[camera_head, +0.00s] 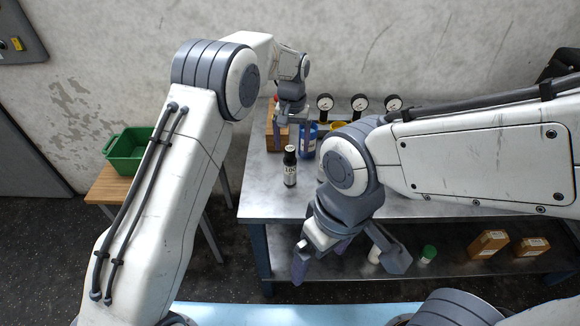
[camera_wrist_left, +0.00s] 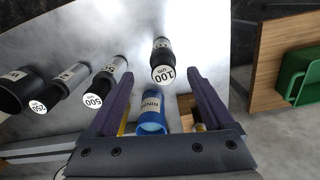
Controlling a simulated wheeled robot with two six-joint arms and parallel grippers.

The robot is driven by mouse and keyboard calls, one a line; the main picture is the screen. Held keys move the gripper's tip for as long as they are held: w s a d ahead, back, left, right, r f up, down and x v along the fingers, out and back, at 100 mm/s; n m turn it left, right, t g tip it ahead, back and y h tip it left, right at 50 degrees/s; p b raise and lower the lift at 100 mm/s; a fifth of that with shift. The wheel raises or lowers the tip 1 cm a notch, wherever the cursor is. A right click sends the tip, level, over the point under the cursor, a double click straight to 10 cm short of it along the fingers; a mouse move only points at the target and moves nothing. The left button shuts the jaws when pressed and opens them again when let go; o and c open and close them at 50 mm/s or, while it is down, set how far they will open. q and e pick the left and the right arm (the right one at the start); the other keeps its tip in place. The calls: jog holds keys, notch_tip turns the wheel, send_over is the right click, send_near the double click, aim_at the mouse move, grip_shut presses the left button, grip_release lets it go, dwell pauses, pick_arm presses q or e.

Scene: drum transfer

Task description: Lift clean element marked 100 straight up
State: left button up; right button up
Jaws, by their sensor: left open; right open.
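The clean element marked 100 (camera_head: 290,168) is a dark-topped cylinder with a white label, upright on the metal table near its front left. In the left wrist view the element (camera_wrist_left: 162,54) shows its round white end marked 100, between the finger tips as seen but not touched. My left gripper (camera_head: 295,138) is open and empty, behind the element in the head view; its two purple fingers (camera_wrist_left: 160,76) are spread in the wrist view. My right gripper (camera_head: 349,268) is open and empty, low in front of the table's front edge.
A blue container (camera_wrist_left: 151,118) lettered RINSE and a wooden block (camera_head: 275,138) stand near my left gripper. Elements marked 500 (camera_wrist_left: 94,98) and 250 (camera_wrist_left: 40,104) show in the wrist view. Gauges (camera_head: 359,102) stand at the back. A green bin (camera_head: 128,151) sits left.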

aim_at(290, 163)
pick_arm(q)
notch_tip(290, 163, down, 3)
jog(key=shift+f, duration=0.1)
jog(key=f, duration=0.1)
jog(key=f+p, duration=0.2)
jog(key=f, duration=0.1)
jog(key=shift+a, duration=0.25)
jog(key=shift+f, duration=0.55)
grip_shut()
